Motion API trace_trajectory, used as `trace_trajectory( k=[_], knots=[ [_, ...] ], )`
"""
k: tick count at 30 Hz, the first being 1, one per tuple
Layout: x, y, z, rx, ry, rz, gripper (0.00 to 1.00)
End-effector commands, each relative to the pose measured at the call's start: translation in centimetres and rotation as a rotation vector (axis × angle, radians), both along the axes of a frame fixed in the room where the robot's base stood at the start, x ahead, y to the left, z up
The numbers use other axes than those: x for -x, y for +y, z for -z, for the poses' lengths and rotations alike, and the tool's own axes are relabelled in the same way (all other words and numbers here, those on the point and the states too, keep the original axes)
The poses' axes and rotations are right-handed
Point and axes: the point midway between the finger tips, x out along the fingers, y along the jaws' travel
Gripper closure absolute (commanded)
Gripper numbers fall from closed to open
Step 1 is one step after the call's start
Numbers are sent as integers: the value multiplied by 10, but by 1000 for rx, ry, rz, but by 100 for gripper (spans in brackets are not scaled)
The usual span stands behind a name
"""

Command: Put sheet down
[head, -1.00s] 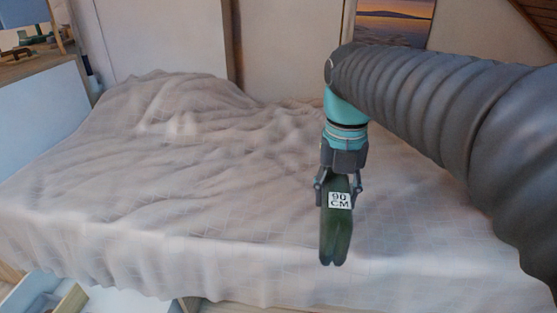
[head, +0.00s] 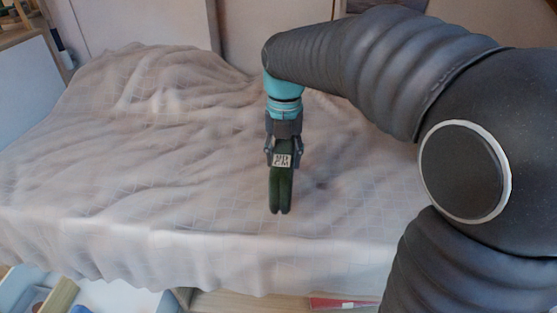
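A dark green folded sheet (head: 281,190) with a white "90 CM" label hangs upright from my gripper (head: 284,150). The gripper points down and its fingers are shut on the upper part of the sheet, one on each side. The sheet is over the right-middle part of the bed (head: 130,190), which has a pale, wrinkled cover. Its lower end appears above the cover; I cannot tell the exact gap.
A cover bulge (head: 135,75) rises at the back left of the bed. An open drawer (head: 60,295) with things in it shows at the lower left. A red object (head: 335,304) lies low at the front. The bed's middle is clear.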

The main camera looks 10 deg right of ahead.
Motion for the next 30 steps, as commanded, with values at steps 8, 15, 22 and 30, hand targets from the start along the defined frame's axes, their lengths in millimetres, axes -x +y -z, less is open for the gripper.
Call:
trace_trajectory(
  k=[8, 15, 22, 30],
  knots=[
    [-7, 6, 13, 0, 1, 0, 100],
    [-7, 6, 43, 0, 0, 0, 100],
    [-8, 6, 45, -1, -1, 0, 100],
    [-7, 6, 49, 0, 0, 0, 34]
  ],
)
